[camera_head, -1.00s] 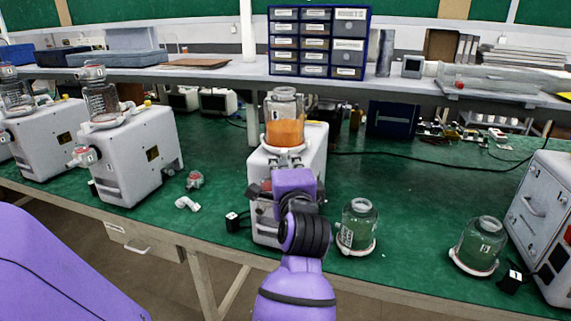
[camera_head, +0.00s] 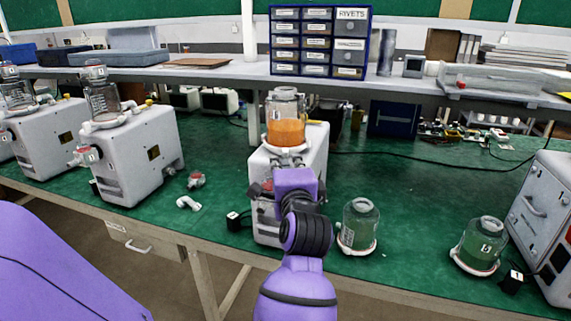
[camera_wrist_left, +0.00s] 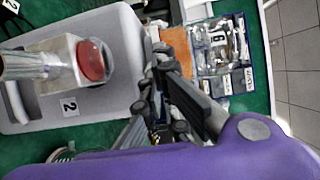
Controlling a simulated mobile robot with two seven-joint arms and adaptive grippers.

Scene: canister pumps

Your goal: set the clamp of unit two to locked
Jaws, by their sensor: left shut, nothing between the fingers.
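The middle pump unit (camera_head: 312,150) is a white box with a jar of orange liquid (camera_head: 285,132) on top. The left wrist view shows a white unit (camera_wrist_left: 120,40) marked with a "2" label (camera_wrist_left: 69,106), with a round red part (camera_wrist_left: 91,60) beside a clear cylinder. I cannot tell from these views how the clamp is set. My left gripper (camera_wrist_left: 158,88) is shut and empty, close to the unit's front and apart from the red part. In the head view my left wrist (camera_head: 296,185) hides the fingertips and much of the unit's front.
A grey cabinet (camera_head: 545,215) bounds the right. A drawer rack (camera_head: 318,42) stands behind.

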